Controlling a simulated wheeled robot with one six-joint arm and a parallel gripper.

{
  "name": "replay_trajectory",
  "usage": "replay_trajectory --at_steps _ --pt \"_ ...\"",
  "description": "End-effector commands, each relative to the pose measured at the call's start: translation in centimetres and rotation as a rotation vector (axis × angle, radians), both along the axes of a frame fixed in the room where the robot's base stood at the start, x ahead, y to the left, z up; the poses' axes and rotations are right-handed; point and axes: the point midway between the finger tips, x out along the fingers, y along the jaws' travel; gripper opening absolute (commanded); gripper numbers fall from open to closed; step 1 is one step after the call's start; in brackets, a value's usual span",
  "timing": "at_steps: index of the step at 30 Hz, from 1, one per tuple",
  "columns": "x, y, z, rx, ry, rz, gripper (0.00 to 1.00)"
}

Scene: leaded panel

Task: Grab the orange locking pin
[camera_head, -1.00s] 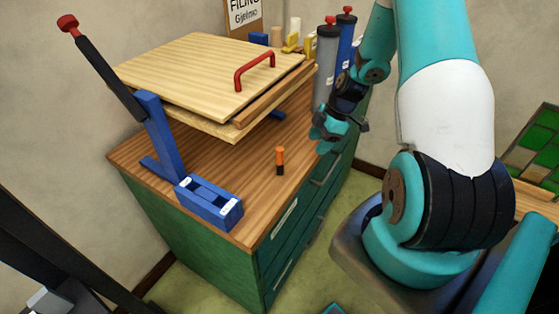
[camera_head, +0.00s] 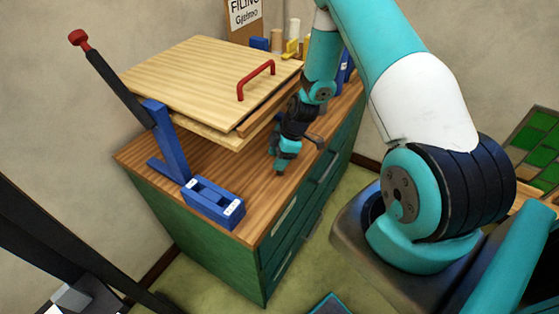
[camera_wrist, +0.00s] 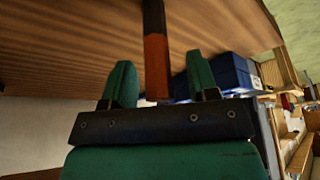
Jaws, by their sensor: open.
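The orange locking pin (camera_wrist: 156,62) has an orange part and a black part and stands upright on the wooden worktop (camera_head: 255,215). In the wrist view it shows between the two green fingers of my gripper (camera_wrist: 161,66), with clear gaps on both sides. My gripper is open and not closed on the pin. In the head view my gripper (camera_head: 284,155) points down at the worktop and hides most or all of the pin. I cannot tell how deep the pin sits between the fingers.
A blue slotted block (camera_head: 212,204) sits at the worktop's front edge. A lever press with a black arm (camera_head: 112,85) stands behind it. A raised wooden panel with a red handle (camera_head: 255,78) overhangs the worktop close to my arm. Cylinders stand at the back.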

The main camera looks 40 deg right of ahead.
Motion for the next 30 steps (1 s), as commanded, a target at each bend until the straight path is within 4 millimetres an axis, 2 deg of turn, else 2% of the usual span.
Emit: replay_trajectory --at_steps 6,8,13,14,24,30 --pt "0.0 0.0 -0.1 0.0 -0.001 0.0 0.54" --pt "0.0 0.0 -0.1 0.0 -0.001 0.0 0.43" --pt "0.0 0.0 -0.1 0.0 -0.001 0.0 0.04" --pt "0.0 0.0 -0.1 0.0 -0.001 0.0 0.0" --pt "0.1 0.0 0.1 -0.001 -0.002 0.0 0.0" --pt "0.1 0.0 1.2 -0.002 -0.004 0.0 0.0"
